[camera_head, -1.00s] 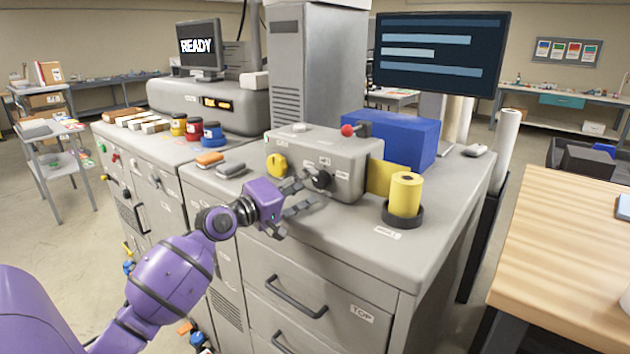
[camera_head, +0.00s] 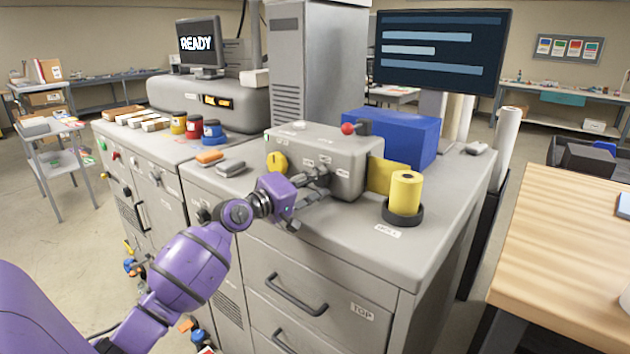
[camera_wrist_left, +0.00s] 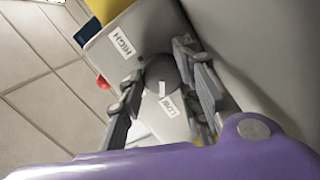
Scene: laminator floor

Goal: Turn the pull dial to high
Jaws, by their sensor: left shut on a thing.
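The pull dial is a dark round knob on the front of the grey machine box (camera_head: 345,178). In the left wrist view the dial (camera_wrist_left: 160,70) has a white mark on the side facing the LOW label (camera_wrist_left: 170,105). The HIGH label (camera_wrist_left: 123,46) is on the panel on the other side. My left gripper (camera_head: 318,184) reaches the dial from the front left, and its fingers mostly hide it in the head view. In the wrist view its two fingers stand on either side of the dial, and the gripper is shut on it. My right gripper is not in view.
A yellow knob (camera_head: 277,162) is left of the dial on the same box. A red-ended lever (camera_head: 349,129) is above. A yellow roll (camera_head: 405,193) stands at the right. Orange (camera_head: 209,157) and grey (camera_head: 231,168) blocks lie left. The front counter is clear.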

